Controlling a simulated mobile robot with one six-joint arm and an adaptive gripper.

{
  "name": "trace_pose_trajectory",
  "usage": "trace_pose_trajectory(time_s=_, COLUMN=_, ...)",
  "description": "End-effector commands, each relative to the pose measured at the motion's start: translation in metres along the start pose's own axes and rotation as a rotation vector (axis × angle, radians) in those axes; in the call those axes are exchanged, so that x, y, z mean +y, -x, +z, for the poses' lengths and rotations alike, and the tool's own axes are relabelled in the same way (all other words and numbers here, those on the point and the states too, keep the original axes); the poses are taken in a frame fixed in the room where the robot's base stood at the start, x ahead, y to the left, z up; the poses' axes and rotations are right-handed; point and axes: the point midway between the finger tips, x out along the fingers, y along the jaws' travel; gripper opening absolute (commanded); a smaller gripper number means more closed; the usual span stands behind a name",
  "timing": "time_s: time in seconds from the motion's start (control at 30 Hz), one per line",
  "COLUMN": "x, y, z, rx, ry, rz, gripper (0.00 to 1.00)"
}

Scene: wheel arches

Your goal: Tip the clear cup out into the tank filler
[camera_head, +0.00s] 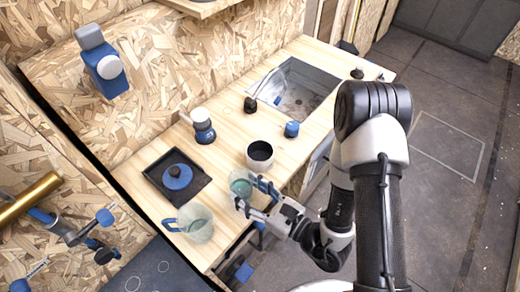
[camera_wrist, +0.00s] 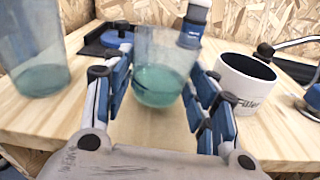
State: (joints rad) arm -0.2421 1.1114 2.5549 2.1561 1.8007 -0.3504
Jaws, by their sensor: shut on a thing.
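The clear cup (camera_head: 240,180) holds teal liquid and stands upright near the counter's front edge. It also shows between my fingers in the wrist view (camera_wrist: 161,55). My gripper (camera_head: 255,191) reaches it from the front right and is shut on it; I cannot tell whether its base touches the counter. The tank filler is a white pot with a dark inside (camera_head: 260,156), just behind and right of the cup. In the wrist view the filler (camera_wrist: 243,88) has partly visible lettering reading "Filler" and stands to the right of my right finger, apart from it.
A clear jug with a blue handle (camera_head: 199,226) and teal liquid stands left of the cup. A black tray (camera_head: 154,182) bears a blue round item (camera_head: 177,176). A blue-and-white bottle (camera_head: 203,128) stands behind. A sink (camera_head: 296,92) and small blue item (camera_head: 291,129) lie right.

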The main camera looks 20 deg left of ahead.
Motion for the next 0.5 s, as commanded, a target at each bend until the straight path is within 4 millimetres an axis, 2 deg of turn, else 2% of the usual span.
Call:
trace_pose_trajectory(time_s=0.43, x=-0.019, y=-0.004, z=0.010, rx=0.070, ry=-0.259, rz=0.015, gripper=0.28)
trace_pose_trajectory(time_s=0.5, x=-0.021, y=-0.003, z=0.031, rx=0.080, ry=-0.301, rz=0.017, gripper=0.28)
